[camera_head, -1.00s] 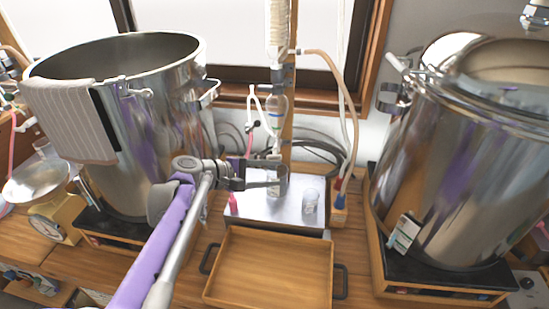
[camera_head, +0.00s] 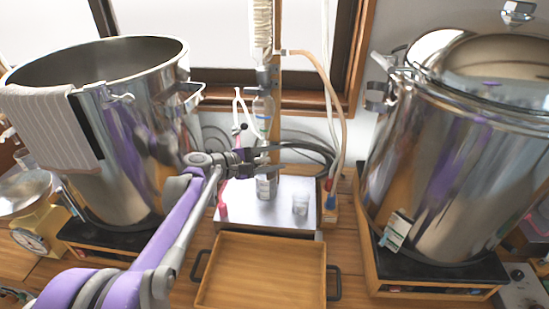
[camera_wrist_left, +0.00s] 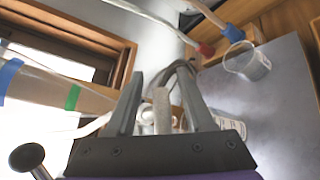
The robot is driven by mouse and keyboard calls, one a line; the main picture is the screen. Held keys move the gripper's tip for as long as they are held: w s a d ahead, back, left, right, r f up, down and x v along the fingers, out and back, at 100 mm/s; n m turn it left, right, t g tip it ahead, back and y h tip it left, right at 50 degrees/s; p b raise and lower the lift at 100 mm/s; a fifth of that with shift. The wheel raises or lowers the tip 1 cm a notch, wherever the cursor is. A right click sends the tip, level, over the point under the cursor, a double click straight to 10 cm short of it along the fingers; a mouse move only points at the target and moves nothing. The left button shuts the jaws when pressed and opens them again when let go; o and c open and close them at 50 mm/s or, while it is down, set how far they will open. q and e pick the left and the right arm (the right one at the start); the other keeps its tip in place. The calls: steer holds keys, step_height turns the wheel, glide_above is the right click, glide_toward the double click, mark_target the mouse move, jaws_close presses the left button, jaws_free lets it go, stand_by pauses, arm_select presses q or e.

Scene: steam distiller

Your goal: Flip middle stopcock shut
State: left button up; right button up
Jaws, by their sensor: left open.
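The glass column (camera_head: 263,112) stands upright on the wooden post behind the steel plate. A black-knobbed fitting (camera_head: 244,127) is beside it; a black knob (camera_wrist_left: 28,160) also shows in the left wrist view. The glass tube (camera_wrist_left: 60,92) there carries blue and green bands. I cannot tell which part is the middle stopcock. My left gripper (camera_head: 266,160) is level with the lower column, above the plate. In the wrist view its fingers (camera_wrist_left: 160,100) are apart, with a pale grey, rod-like part (camera_wrist_left: 162,108) showing between them; contact is unclear. My right gripper is out of view.
A large steel pot (camera_head: 130,150) with a striped cloth stands left, a lidded pot (camera_head: 445,170) right. A small beaker (camera_head: 300,205) is on the steel plate (camera_head: 250,216). An empty wooden tray (camera_head: 262,272) lies in front. Hoses and dark cables hang behind.

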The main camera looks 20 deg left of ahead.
arm_select(q)
jaws_close()
steer(key=shift+a+f+m+g+y+p, duration=0.1)
steer(key=shift+f+m+g+y+p, duration=0.3)
steer(key=shift+m+g+y+p, duration=0.5)
